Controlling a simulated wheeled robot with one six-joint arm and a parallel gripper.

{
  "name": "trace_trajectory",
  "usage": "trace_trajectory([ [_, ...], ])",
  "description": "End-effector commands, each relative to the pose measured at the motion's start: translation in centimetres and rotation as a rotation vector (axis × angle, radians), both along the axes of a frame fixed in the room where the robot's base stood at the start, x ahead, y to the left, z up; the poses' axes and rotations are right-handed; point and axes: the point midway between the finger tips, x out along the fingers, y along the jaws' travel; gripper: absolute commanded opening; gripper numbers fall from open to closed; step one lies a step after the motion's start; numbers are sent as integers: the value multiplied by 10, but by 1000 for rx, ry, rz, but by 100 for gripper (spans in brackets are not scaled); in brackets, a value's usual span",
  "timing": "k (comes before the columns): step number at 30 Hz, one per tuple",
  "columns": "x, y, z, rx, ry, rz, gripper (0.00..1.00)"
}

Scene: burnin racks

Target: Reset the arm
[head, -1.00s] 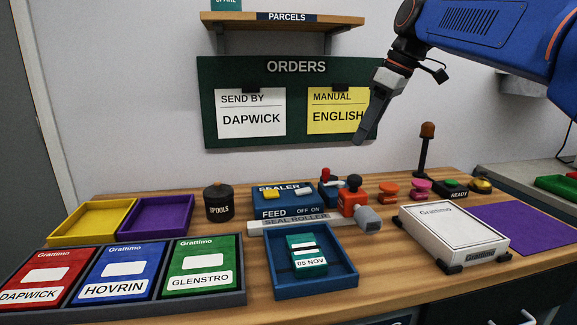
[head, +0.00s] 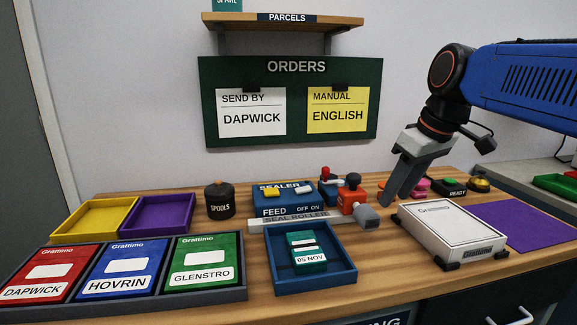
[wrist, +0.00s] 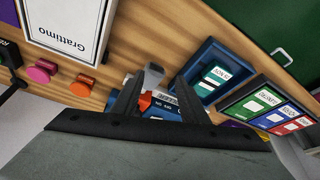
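My gripper (head: 390,198) hangs from my blue arm at the right, fingers pointing down and left. It is above the bench, just behind the white Grattimo box (head: 450,230), and touches nothing that I can make out. In the wrist view its two dark fingers (wrist: 158,88) stand apart with nothing held between them. The sealer (head: 285,198), with its orange part (wrist: 146,101), shows in the gap beyond them.
A blue tray (head: 340,275) holds a teal 05 NOV pack (head: 306,250). A rack (head: 200,295) of red, blue and green packs stands front left. Yellow (head: 75,228) and purple (head: 135,226) trays lie behind it. The orders board (head: 290,130) hangs on the wall.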

Motion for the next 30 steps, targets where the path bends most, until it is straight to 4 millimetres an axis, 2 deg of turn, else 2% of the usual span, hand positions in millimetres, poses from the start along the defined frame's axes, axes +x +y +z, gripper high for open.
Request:
trace_trajectory([
  [1, -18, -5, -15, -2, -1, -46, 40],
  [9, -93, -32, -104, -5, -15, -294, 40],
  [15, -140, -47, -166, 1, -33, -441, 40],
  [18, -156, -53, -191, 4, -42, -495, 40],
  [21, -168, -56, -209, 8, -48, -534, 40],
  [24, -174, -58, -218, 10, -54, -553, 40],
  [30, -175, -58, -220, 10, -54, -557, 40],
])
